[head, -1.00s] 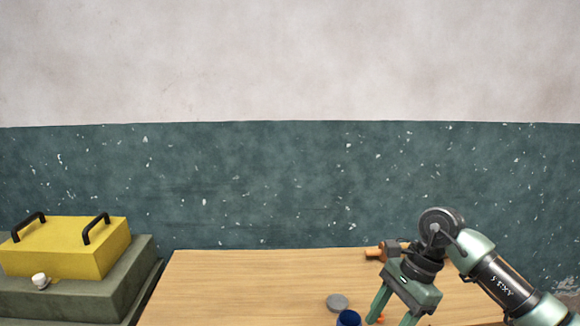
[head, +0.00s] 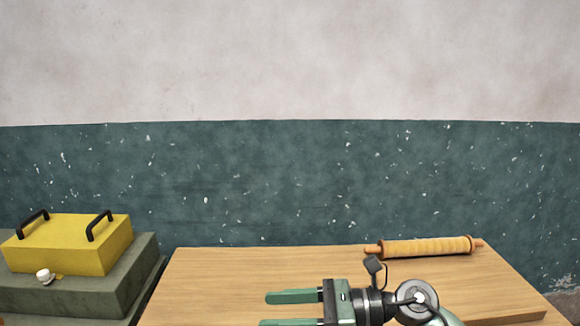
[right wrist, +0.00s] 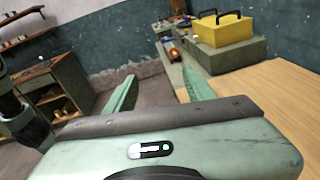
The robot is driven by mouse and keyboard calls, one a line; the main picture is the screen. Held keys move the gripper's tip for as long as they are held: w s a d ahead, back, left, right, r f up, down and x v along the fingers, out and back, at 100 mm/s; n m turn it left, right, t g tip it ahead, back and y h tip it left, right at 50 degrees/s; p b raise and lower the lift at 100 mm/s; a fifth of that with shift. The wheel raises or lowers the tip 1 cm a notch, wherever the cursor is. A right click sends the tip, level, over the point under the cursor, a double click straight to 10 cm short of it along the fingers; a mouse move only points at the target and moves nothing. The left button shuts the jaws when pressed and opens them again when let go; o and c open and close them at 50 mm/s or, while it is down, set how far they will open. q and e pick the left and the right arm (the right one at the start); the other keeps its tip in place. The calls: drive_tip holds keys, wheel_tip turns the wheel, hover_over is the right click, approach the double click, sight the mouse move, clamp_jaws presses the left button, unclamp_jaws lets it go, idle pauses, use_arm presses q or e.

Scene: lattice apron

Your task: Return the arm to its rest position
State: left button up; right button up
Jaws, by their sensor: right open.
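My right gripper (head: 290,311) is low in the head view, over the front part of the wooden table (head: 230,270). Its green fingers point left and stand apart with nothing between them. In the right wrist view its two fingers (right wrist: 160,95) are also apart and empty, with the floor and table edge beyond them.
A rolling pin (head: 427,247) lies at the table's back right. A yellow box with black handles (head: 75,245) sits on a grey-green stand (head: 130,275) at the left, with a small white object (head: 45,276) before it. Wooden shelving (right wrist: 50,95) shows in the wrist view.

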wheel_tip(320, 180, up, 6)
drive_tip(key=w+m+t+y, duration=0.2)
drive_tip(key=m+t+y, duration=0.1)
drive_tip(key=m+t, duration=0.5)
drive_tip(key=w+d+m+t+h, duration=0.3)
drive_tip(key=d+m+t+h, duration=0.35)
drive_tip(key=m, duration=0.85)
drive_tip(key=s+d+f+m+h, duration=0.4)
drive_tip(key=d+f+m+h, duration=0.95)
drive_tip(key=f+m, duration=0.55)
drive_tip(key=s+d+f+m+g, duration=0.1)
drive_tip(key=s+f+m+g, duration=0.45)
drive_tip(key=s, duration=0.75)
drive_tip(key=s+d+f+m+g, duration=0.1)
drive_tip(key=s+f+m+g, duration=0.2)
drive_tip(key=s+f+g, duration=0.7)
wheel_tip(320, 180, down, 24)
drive_tip(key=s+t, duration=0.2)
drive_tip(key=s, duration=0.1)
drive_tip(key=s+d+f+g, duration=0.1)
drive_tip(key=s+d+f, duration=0.2)
drive_tip(key=s+f, duration=1.4)
drive_tip(key=shift+d+n, duration=0.2)
drive_tip(key=shift+n, duration=0.25)
